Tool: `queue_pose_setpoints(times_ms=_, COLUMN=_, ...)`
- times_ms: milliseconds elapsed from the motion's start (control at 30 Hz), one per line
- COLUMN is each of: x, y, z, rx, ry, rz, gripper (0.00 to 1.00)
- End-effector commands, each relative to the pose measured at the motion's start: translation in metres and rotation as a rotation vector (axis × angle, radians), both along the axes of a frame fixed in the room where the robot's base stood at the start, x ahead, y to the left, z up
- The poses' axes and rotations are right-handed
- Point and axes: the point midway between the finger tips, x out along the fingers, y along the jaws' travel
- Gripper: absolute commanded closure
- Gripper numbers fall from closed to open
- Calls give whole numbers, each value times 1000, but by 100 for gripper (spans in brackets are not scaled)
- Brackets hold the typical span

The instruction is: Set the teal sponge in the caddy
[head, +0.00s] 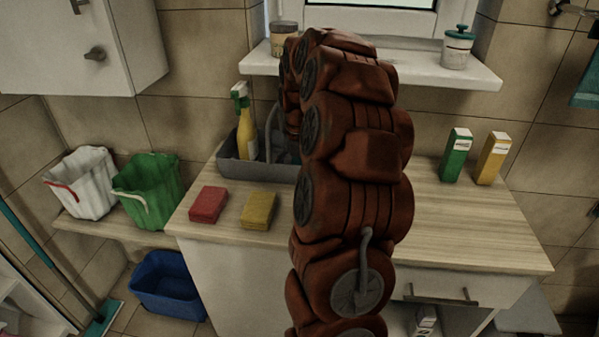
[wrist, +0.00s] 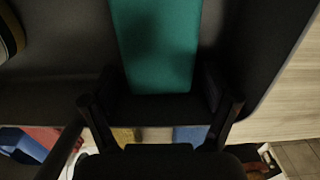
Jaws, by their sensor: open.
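The teal sponge (wrist: 155,45) shows in the wrist view, against the dark grey inside of the caddy (wrist: 55,70). My gripper (wrist: 160,95) is open, with its fingertips at either side of the sponge's near end. I cannot tell whether they touch it, or whether the sponge rests on the caddy's floor. In the head view the grey caddy (head: 240,172) stands at the back of the counter, its right part hidden behind my arm. The sponge and my gripper are hidden there.
A yellow spray bottle (head: 246,135) with a green top stands in the caddy. A red sponge (head: 208,204) and a yellow sponge (head: 258,210) lie in front. Green (head: 456,155) and yellow (head: 491,158) cartons stand at right. The counter's right part (head: 470,225) is clear.

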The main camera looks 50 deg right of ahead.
Motion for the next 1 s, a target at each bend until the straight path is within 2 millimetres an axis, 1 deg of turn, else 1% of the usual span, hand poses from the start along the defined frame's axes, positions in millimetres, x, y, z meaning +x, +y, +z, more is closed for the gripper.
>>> queue_pose_setpoints(times_ms=133, x=0, y=0, z=2, rx=0, ry=0, rz=0, gripper=14)
queue_pose_setpoints(times_ms=267, x=1, y=0, z=8, rx=-1, ry=-2, rz=1, gripper=14)
queue_pose_setpoints(times_ms=367, x=1, y=0, z=17, rx=-1, ry=-3, rz=1, gripper=14)
queue_pose_setpoints(times_ms=733, x=1, y=-1, z=66, rx=-3, ry=-4, rz=0, gripper=14)
queue_pose_setpoints(times_ms=833, x=0, y=-1, z=74, rx=-2, ry=-1, rz=-1, gripper=14)
queue_pose_setpoints(times_ms=1000, x=0, y=0, z=78, rx=0, ry=1, rz=-1, gripper=14)
